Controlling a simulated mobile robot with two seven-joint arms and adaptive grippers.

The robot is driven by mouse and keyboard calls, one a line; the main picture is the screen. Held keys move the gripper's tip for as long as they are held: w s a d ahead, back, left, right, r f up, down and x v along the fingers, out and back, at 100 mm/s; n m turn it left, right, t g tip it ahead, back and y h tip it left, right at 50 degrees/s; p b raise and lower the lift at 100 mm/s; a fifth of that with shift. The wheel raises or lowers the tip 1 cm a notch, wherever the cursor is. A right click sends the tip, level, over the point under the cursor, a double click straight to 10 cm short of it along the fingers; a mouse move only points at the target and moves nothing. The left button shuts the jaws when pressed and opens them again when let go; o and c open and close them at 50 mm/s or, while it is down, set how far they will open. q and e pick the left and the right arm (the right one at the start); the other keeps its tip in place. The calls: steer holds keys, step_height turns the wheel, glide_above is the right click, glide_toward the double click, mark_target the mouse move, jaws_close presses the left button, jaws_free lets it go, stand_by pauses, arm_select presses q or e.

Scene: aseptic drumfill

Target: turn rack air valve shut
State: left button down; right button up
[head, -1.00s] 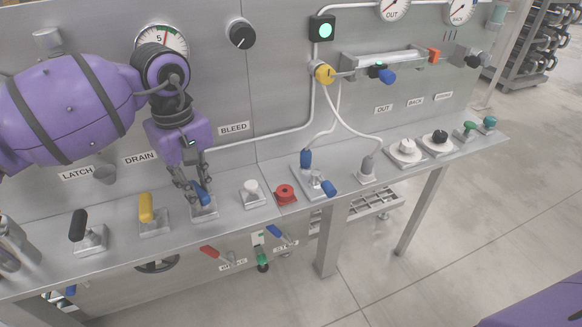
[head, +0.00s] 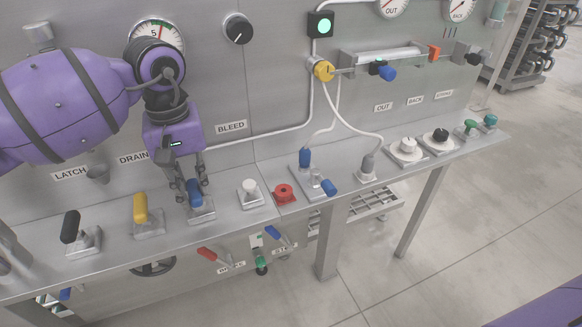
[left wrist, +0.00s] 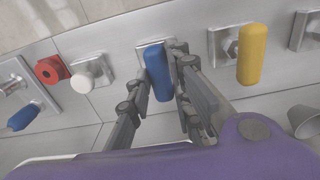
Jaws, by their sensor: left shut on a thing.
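A blue lever handle (head: 195,190) stands on a small square metal plate on the bench, between the yellow lever and a white knob. My left gripper (head: 190,186) reaches down from above and is shut on this blue handle. In the left wrist view the blue handle (left wrist: 158,72) lies between the grey fingers (left wrist: 158,88) of my gripper, and its lower end is partly hidden by them. No label naming the rack air valve is readable beside it. My right gripper is out of view.
A yellow lever (head: 141,208) and a black lever (head: 71,227) stand to the left. A white knob (head: 249,187), a red button (head: 284,193) and a blue-handled fitting (head: 328,187) are to the right. Red (head: 207,254) and blue (head: 273,233) levers sit below the bench edge.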

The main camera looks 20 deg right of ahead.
mark_target(193, 189)
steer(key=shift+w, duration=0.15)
arm_select(q)
steer(key=c, duration=1.6)
jaws_free()
steer(key=shift+r, duration=0.1)
step_height(193, 189, up, 12)
steer(key=shift+f, duration=0.1)
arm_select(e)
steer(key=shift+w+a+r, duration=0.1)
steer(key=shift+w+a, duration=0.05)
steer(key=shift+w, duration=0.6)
